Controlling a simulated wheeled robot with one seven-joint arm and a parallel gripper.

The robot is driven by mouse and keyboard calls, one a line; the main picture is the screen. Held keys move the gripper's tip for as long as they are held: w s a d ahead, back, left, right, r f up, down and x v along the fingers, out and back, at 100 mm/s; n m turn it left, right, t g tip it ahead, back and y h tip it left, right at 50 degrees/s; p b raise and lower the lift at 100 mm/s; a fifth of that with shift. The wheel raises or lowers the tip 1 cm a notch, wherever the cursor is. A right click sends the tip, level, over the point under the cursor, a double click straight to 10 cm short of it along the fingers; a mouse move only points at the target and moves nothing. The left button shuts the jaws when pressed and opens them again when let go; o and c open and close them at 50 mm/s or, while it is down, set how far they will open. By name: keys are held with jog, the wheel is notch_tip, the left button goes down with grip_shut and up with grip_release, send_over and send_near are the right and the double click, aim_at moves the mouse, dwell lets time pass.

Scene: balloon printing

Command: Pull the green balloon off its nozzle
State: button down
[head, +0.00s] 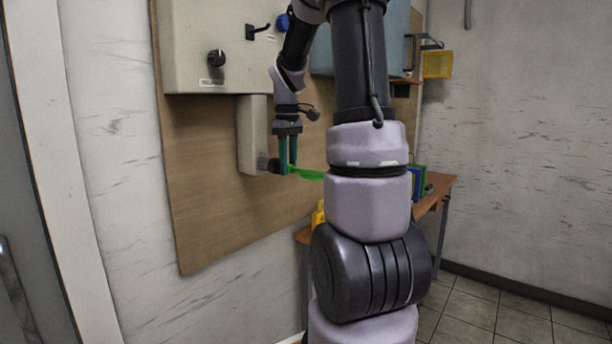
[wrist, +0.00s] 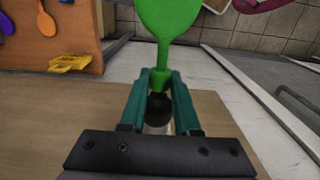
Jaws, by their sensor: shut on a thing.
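The green balloon (head: 308,174) sticks out to the right of my gripper in the head view, beside the wall unit. My gripper (head: 287,170) points down, with its teal fingers around the balloon's neck at the dark nozzle (head: 267,164). In the wrist view the flat green balloon (wrist: 168,20) extends away from the fingers. My gripper (wrist: 160,80) is shut on its neck there, just beyond the black nozzle (wrist: 158,108). The neck's end appears to meet the nozzle. My arm hides part of the balloon's surroundings in the head view.
A grey box (head: 252,135) carries the nozzle on a wooden wall panel (head: 210,200). A larger cabinet with a black knob (head: 216,57) is above. A yellow bin (head: 437,65) hangs at the right. A wooden table (head: 436,190) stands behind my arm.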

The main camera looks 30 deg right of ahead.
jog(key=shift+s, duration=0.15)
notch_tip(320, 180, up, 9)
notch_tip(320, 180, up, 8)
dwell(1.2)
jog(key=shift+s, duration=0.1)
